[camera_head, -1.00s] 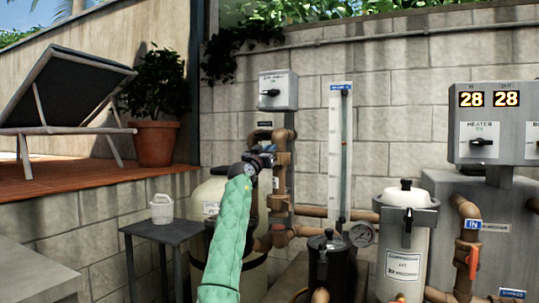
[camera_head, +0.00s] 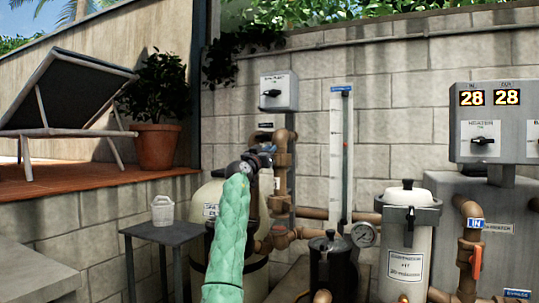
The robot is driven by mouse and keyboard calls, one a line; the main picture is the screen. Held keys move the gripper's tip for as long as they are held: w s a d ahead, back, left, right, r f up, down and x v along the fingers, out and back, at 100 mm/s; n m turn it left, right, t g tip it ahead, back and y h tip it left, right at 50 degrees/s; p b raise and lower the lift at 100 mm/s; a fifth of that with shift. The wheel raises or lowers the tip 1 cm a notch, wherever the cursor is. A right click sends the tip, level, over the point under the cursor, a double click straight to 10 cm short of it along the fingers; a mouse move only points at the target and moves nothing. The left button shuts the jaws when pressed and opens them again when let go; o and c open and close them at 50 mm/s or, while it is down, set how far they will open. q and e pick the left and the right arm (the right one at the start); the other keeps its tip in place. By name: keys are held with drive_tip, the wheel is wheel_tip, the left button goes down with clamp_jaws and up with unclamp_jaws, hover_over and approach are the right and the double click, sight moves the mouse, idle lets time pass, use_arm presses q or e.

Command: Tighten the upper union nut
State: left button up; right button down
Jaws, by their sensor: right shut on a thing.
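My right gripper (camera_head: 262,157), at the end of my green-sleeved arm, reaches up to the brown pipework left of the wall pipe. It is shut at the upper fittings, on what appears to be the upper union nut, which the gripper and wrist mostly hide. Brown pipe fittings (camera_head: 284,150) show just to the right of the gripper. The cream filter tank (camera_head: 207,195) stands behind my right arm and is partly covered by it. My left gripper is out of view.
A grey switch box (camera_head: 278,92) hangs above the fittings. A flow tube (camera_head: 341,150) stands to their right. A black pump pot (camera_head: 331,262), a gauge (camera_head: 363,235) and a white canister (camera_head: 406,240) crowd the lower right.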

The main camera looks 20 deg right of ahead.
drive_tip(key=shift+w+a+r+m+g+h+b, duration=0.15)
drive_tip(key=shift+r+m+g+h+b, duration=0.15)
drive_tip(key=shift+g+b, duration=0.25)
drive_tip(key=shift+w+a+r+m+g+h+b, duration=0.15)
drive_tip(key=shift+m+g+h+b, duration=0.15)
drive_tip(key=shift+g+h+b, duration=0.25)
drive_tip(key=c, duration=1.5)
unclamp_jaws()
drive_tip(key=shift+s+a+r, duration=0.15)
drive_tip(key=shift+s+a, duration=0.05)
drive_tip(key=shift+s, duration=0.05)
drive_tip(key=shift+o, duration=0.3)
drive_tip(key=shift+w+d+f, duration=0.15)
drive_tip(key=shift+f, duration=0.2)
drive_tip(key=v, duration=0.7)
drive_tip(key=shift+a+p, duration=0.3)
drive_tip(key=shift+p, duration=0.15)
drive_tip(key=shift+f, duration=0.1)
